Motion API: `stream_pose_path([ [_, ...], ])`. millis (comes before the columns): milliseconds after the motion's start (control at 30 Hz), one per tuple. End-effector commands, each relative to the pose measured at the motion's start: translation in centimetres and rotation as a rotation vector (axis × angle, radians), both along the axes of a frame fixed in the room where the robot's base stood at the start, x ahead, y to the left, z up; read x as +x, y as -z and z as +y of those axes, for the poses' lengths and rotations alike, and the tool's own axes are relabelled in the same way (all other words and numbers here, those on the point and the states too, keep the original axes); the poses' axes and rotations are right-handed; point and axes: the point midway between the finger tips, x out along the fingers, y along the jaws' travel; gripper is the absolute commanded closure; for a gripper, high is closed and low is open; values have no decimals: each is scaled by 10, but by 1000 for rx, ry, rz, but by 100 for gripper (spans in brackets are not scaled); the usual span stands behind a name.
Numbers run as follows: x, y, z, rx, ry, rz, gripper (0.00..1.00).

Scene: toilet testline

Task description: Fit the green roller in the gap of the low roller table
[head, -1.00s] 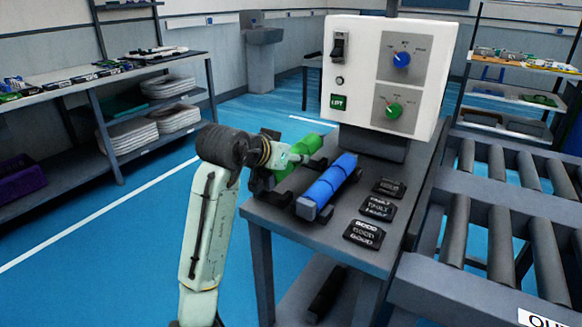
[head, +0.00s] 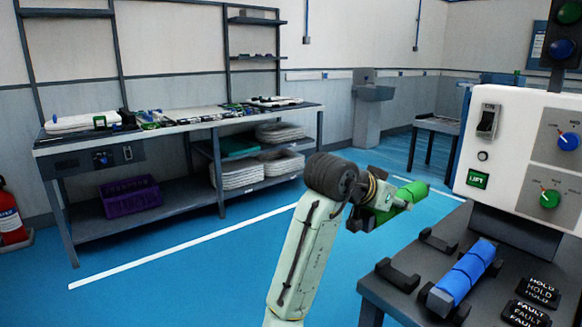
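The green roller (head: 408,194) is in my gripper (head: 378,203), to the left of the control table and clear of it. The gripper's dark fingers seem closed around the roller's near part; my wrist partly hides the grip. The empty black holders (head: 397,275) on the table's left side stand beside the blue roller (head: 464,272), which lies in its own holders. The low roller table is not in view.
A white control box (head: 515,150) with a switch and knobs stands on the control table (head: 400,297). Black labelled blocks (head: 540,292) lie at its right. A long workbench (head: 190,125) with shelves stands along the wall. Blue floor between is clear.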

Motion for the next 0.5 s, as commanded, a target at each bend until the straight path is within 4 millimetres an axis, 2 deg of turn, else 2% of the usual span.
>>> stream_pose_path([
  [33,7,23,6,-2,-12,15,100],
  [167,20,65,23,-2,-50,13,100],
  [300,30,118,47,-2,-111,14,100],
  [500,31,197,85,-1,-220,14,100],
])
